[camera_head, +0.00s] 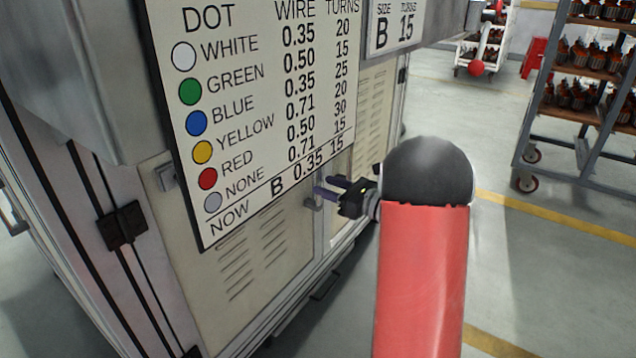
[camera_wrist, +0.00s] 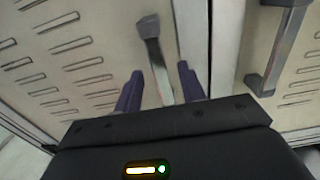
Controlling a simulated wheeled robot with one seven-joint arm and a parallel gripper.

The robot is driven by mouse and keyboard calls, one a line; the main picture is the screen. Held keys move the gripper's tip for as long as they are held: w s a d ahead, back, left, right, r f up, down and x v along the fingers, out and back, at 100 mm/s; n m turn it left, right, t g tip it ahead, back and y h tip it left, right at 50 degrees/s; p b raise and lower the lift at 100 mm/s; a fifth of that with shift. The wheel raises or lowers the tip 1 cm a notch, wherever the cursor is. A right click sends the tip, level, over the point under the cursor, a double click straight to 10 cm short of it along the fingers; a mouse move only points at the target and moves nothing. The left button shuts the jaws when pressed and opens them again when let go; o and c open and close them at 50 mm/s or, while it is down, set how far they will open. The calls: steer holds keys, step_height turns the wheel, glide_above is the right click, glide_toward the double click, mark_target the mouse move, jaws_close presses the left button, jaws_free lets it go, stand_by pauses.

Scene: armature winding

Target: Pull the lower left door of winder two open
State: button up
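The lower left door (camera_head: 200,255) is a cream vented panel on the grey winder cabinet. It looks closed, and its upper part is hidden behind the wire chart. In the wrist view the same door (camera_wrist: 105,75) shows its slanted grey bar handle (camera_wrist: 156,58) near its right edge. My gripper (camera_head: 325,187) reaches in from the right, close to that edge. In the wrist view my gripper (camera_wrist: 160,71) is open, its purple fingers on either side of the handle. Gaps show beside the handle; I cannot tell how deep it sits between the fingers.
The neighbouring right door (camera_wrist: 298,85) has its own handle (camera_wrist: 276,48) close by. A wire chart (camera_head: 260,100) hangs over the cabinet front. A wheeled rack (camera_head: 590,150) of wound parts stands at the right.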

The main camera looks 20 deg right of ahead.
mark_target(321, 183)
steer(key=shift+x, duration=1.7)
steer(key=shift+c, duration=0.3)
jaws_close()
